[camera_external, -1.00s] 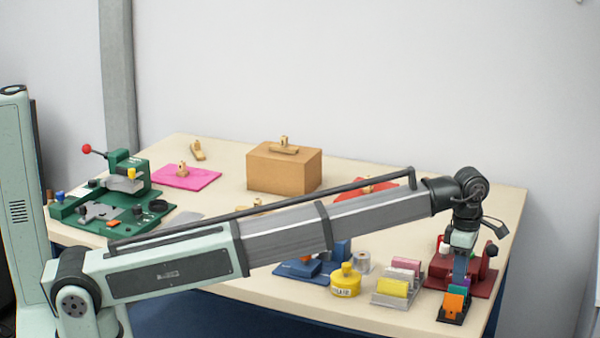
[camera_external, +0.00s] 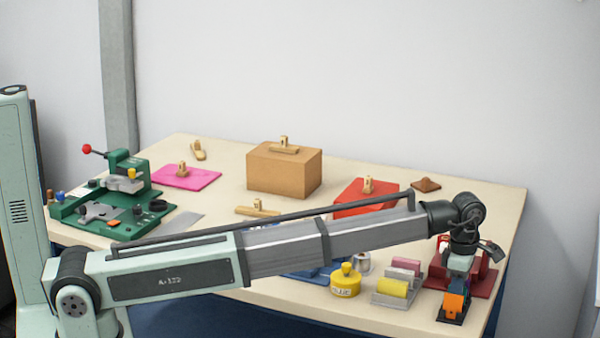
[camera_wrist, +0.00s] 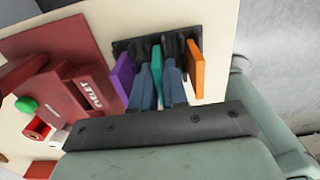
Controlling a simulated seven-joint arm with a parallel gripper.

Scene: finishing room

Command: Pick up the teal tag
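The teal tag (camera_wrist: 156,70) stands upright in a dark rack (camera_wrist: 122,47), between a purple tag (camera_wrist: 123,77) on its left and an orange tag (camera_wrist: 195,68) on its right in the wrist view. My gripper (camera_wrist: 158,88) is open, with one blue-grey finger on each side of the teal tag. Whether either finger touches it I cannot tell. In the external view my gripper (camera_external: 457,284) is low over the rack at the table's right front, behind the orange tag (camera_external: 455,304). The teal tag is hidden there.
A dark red fixture (camera_external: 480,278) stands close beside the rack; it also shows in the wrist view (camera_wrist: 85,85). A grey holder (camera_external: 392,298) with pink and yellow tags and a yellow pot (camera_external: 345,281) stand to the left. A cardboard box (camera_external: 283,170) is farther back.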

